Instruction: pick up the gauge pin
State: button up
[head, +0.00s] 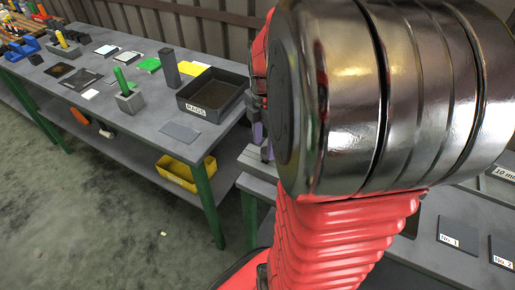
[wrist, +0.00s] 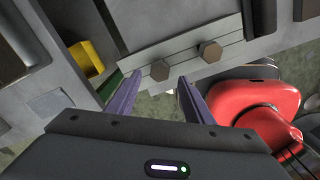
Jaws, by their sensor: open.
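My gripper (wrist: 158,90) shows in the wrist view with its two purple fingers wide apart and nothing between them. In the head view my arm hides most of it; a bit of purple finger (head: 258,133) shows beside the rags bin. No part is clearly marked as the gauge pin. In the wrist view two brown hexagonal heads (wrist: 160,70) (wrist: 209,52) sit on a grey bar beyond the fingertips.
A black bin labelled RAGS (head: 213,95) stands at the left bench's near end, with a dark upright block (head: 169,68) beside it. A yellow tray (head: 187,172) sits on the lower shelf. Labelled plates (head: 457,236) lie on the right bench. A gap separates the benches.

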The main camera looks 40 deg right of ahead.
aim_at(265, 150)
jog(key=shift+d+f, duration=0.15)
jog(key=shift+f, duration=1.15)
jog(key=shift+d+f, duration=0.1)
jog(key=shift+f, duration=1.2)
jog(key=shift+c, duration=0.6)
grip_shut()
